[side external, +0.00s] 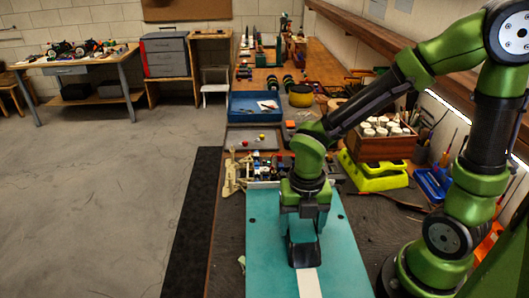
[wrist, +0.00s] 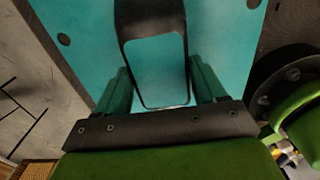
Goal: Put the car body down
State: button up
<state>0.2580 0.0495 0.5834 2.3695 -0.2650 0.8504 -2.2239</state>
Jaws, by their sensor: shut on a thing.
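The car body (side external: 264,262) is a flat teal shell with a white stripe, small dark holes and a dark raised cabin (side external: 304,252). It fills the lower middle of the side external view. In the wrist view the car body (wrist: 85,60) spreads beneath my gripper, with the dark-edged cabin (wrist: 152,22) between the fingers. My gripper (side external: 304,228) points down and is shut on the cabin from both sides; its fingers show in the wrist view (wrist: 160,88). I cannot tell whether the body touches what is under it.
Behind the body, small dark parts and a cream-coloured piece (side external: 237,174) lie on the bench. A yellow-green stand (side external: 374,172), a wooden box of jars (side external: 385,145) and a blue tray (side external: 256,106) stand farther back. A dark mat strip (side external: 190,230) lies on the floor at left.

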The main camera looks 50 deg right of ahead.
jog(key=shift+f, duration=1.6)
jog(key=shift+f, duration=0.1)
jog(key=o, duration=1)
